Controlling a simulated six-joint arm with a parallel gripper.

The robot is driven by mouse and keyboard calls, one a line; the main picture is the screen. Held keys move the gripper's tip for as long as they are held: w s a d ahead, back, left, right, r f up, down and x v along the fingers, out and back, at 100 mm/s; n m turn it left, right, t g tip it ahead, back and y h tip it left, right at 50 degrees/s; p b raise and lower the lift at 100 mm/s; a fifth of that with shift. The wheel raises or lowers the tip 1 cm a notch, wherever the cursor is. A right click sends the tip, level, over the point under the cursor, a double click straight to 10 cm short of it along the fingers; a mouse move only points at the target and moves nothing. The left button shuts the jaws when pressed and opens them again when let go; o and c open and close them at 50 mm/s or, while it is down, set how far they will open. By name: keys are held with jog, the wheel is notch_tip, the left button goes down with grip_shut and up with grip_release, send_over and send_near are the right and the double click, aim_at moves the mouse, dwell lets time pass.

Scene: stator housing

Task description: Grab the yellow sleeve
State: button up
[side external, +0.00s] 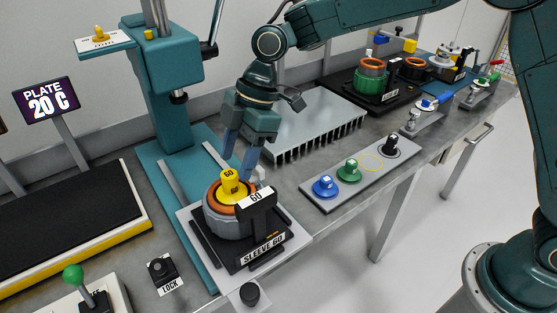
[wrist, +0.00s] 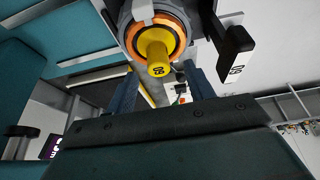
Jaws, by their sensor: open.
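The yellow sleeve (side external: 231,187), marked 60, stands upright in the middle of a grey stator housing (side external: 226,222) with an orange ring inside. The housing sits on a black fixture (side external: 253,255) labelled SLEEVE 60. My gripper (side external: 238,166) is open, its two blue fingers pointing down, close to the top of the sleeve. In the wrist view the yellow sleeve (wrist: 157,56) shows between and beyond the fingers of my gripper (wrist: 160,74). I cannot tell whether either finger touches it.
A black post (side external: 257,205) marked 60 rises close beside the housing. The teal press (side external: 165,60) stands behind left. A finned grey plate (side external: 310,122) lies behind right. A tray (side external: 365,172) with blue, green and black knobs is to the right.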

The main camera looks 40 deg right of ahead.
aim_at(231, 172)
jog(key=shift+f, duration=0.2)
jog(key=shift+x, duration=2.6)
jog(key=shift+w+a, duration=0.1)
jog(key=shift+w, duration=0.05)
jog(key=shift+r, duration=0.1)
grip_shut()
